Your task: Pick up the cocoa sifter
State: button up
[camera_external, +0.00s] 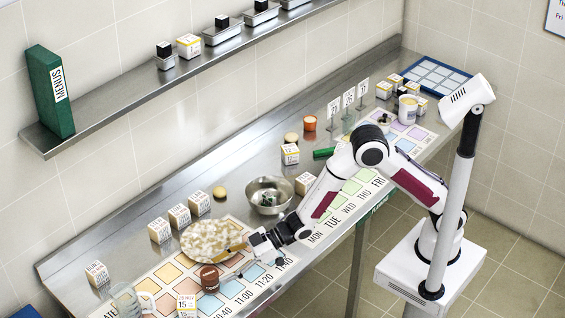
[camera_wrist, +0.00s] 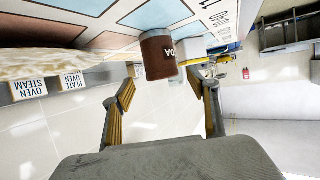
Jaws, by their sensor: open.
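The cocoa sifter is a small brown cylinder (camera_external: 209,278) standing on the coloured planning mat near the front left of the counter. The sifter appears apart from both fingers.
A round mottled board (camera_external: 208,241) lies just behind the sifter. A glass jug (camera_external: 128,300) and a white lettered block (camera_external: 187,305) stand to its left and front. A metal bowl (camera_external: 269,195) is farther right. Lettered blocks (camera_external: 160,230) line the back.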

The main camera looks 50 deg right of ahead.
aim_at(215, 272)
jog(key=shift+x, duration=2.6)
jog(key=shift+s, duration=0.15)
jog(key=c, duration=1.3)
